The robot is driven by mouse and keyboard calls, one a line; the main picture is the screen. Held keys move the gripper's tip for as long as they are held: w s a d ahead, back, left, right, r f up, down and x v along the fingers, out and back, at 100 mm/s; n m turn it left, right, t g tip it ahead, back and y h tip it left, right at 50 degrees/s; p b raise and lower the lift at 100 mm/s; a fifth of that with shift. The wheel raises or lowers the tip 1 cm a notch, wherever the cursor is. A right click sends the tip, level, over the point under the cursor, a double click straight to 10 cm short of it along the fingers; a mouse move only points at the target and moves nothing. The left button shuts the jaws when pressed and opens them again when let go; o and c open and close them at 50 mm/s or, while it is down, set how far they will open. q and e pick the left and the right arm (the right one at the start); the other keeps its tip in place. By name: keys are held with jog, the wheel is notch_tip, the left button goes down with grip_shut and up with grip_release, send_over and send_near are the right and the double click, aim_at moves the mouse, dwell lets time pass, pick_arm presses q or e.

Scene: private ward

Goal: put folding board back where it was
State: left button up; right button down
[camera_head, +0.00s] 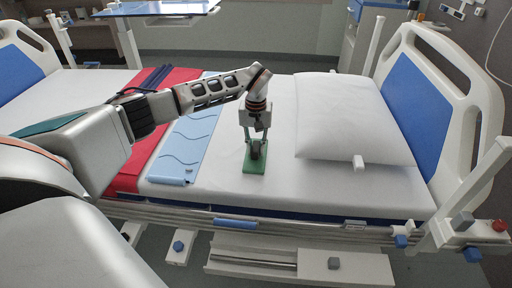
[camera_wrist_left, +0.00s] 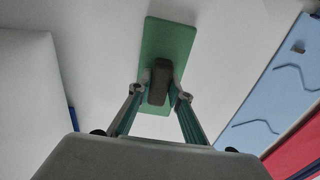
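A small green board (camera_head: 254,168) with a dark upright handle on top is on or just above the white bed sheet, left of the pillow. I take it to be the folding board. My left gripper (camera_head: 256,146) points straight down over it. In the left wrist view the dark handle of the green board (camera_wrist_left: 168,38) sits between the two fingertips of my left gripper (camera_wrist_left: 161,88), which look closed against its sides. Whether the board's underside touches the sheet is hard to tell. My right gripper is not in view.
A light blue sheet with wavy lines (camera_head: 181,158) lies left of the board, beside a red cloth (camera_head: 126,180) with dark blue strips. The white pillow (camera_head: 345,115) lies right. The bed's side rail (camera_head: 290,224) runs along the front. Bare sheet surrounds the board.

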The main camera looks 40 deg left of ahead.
pick_arm(q)
jog(key=o, duration=0.4)
